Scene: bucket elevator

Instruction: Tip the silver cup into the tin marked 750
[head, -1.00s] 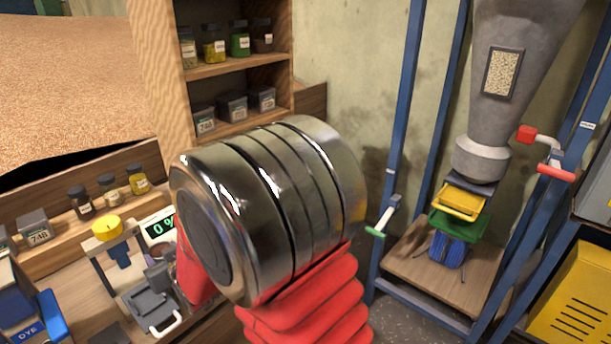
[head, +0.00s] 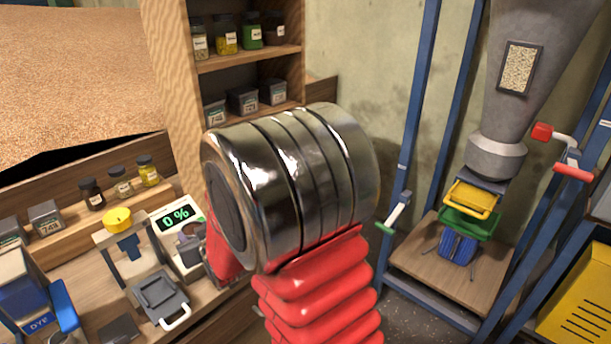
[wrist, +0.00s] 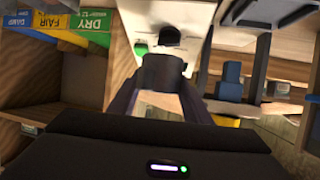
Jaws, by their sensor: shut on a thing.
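In the wrist view my gripper (wrist: 162,98) is shut on a grey, round-sided thing (wrist: 161,72), which appears to be the silver cup. Its contents cannot be made out. In the head view my own arm hides most of the gripper. Small grey tins with white number labels stand on the left bench, one of them a labelled tin (head: 46,216), and on the lower cabinet shelf, one a middle tin (head: 243,102). The labels are too small to read surely, so I cannot tell which is the tin marked 750.
A meter reading 0 % (head: 176,218) and a yellow-knobbed press (head: 118,220) stand on the left bench. Small jars (head: 121,182) line its ledge. A blue-framed hopper (head: 497,155) stands right, above yellow and green trays (head: 468,225).

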